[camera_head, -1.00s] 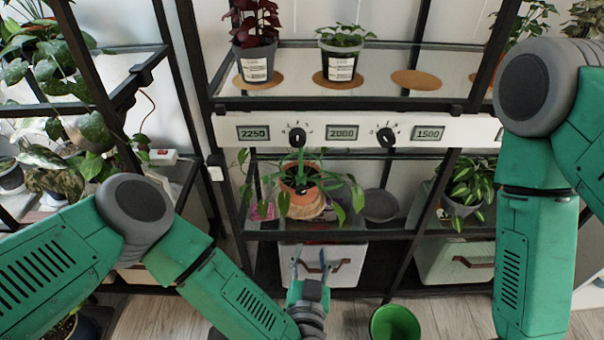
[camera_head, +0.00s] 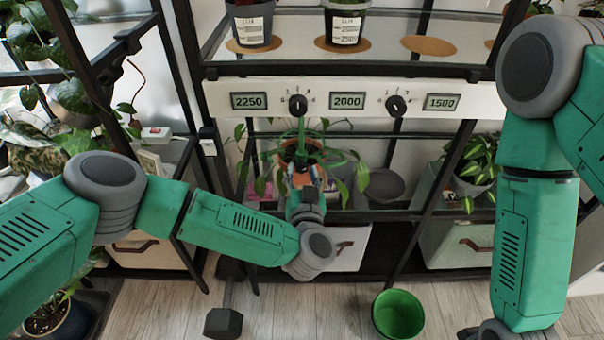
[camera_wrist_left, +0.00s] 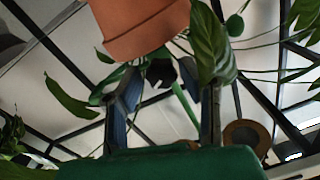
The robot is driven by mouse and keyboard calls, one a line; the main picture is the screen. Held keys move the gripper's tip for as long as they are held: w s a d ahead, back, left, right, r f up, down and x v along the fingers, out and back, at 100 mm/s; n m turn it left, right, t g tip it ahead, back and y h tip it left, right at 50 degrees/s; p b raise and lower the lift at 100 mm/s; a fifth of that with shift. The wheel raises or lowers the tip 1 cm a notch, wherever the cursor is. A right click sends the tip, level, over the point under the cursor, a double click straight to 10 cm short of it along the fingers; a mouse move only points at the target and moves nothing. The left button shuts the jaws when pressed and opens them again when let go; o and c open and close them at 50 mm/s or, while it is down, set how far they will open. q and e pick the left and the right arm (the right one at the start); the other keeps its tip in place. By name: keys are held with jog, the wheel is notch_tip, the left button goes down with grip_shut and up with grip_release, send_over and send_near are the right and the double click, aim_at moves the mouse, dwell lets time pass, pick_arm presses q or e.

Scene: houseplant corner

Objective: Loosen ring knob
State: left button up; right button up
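In the left wrist view, a small dark piece (camera_wrist_left: 161,72), apparently the ring's knob, sits below the terracotta pot (camera_wrist_left: 140,25), near a green rod (camera_wrist_left: 184,100). My left gripper (camera_head: 304,180) is in front of the pot in the head view. In the wrist view its two fingers (camera_wrist_left: 167,98) are apart, with the dark piece beyond and between their tips; contact cannot be told. Leaves partly cover the right finger. My right gripper is out of view.
A white panel (camera_head: 350,86) with dials and displays runs above the plant. Black shelf posts stand on both sides. A potted plant (camera_head: 475,172) is on the right of the shelf. A green bucket (camera_head: 398,314) and a dumbbell (camera_head: 223,322) are on the floor.

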pick_arm(q)
jog(key=shift+w, duration=0.5)
grip_shut()
jog(key=shift+r, duration=0.1)
